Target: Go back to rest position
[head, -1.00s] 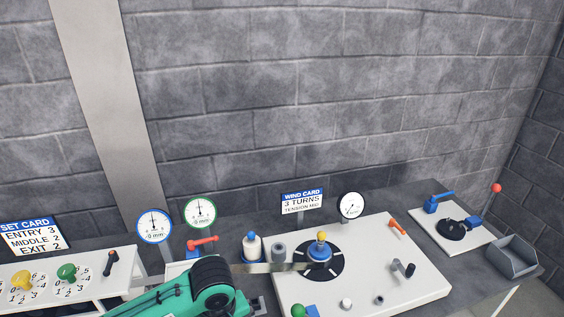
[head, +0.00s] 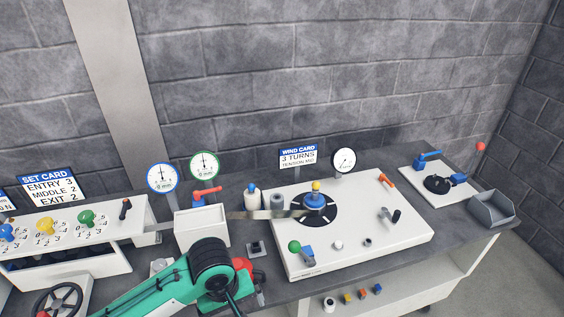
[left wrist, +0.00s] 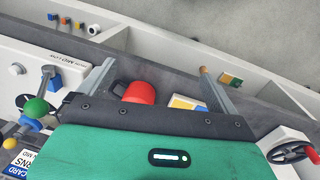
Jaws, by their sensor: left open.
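My left arm, green and black, comes in from the bottom left in the head view. My left gripper (left wrist: 157,68) is open in the left wrist view, its two grey fingers apart. In that view a red rounded object (left wrist: 137,92) shows between the fingers, partly hidden by my wrist. It looks unheld, though contact cannot be judged. A red part (head: 242,264) also shows beside my wrist in the head view. My fingertips are hard to make out there. My right gripper is not in view.
A white box (head: 200,232) with a red lever stands behind my arm. A metal strip (head: 255,214) runs to the winding board (head: 360,250). At left are a knob panel (head: 95,262) and a black handwheel (head: 58,300). Small coloured blocks (head: 362,294) lie on a lower shelf.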

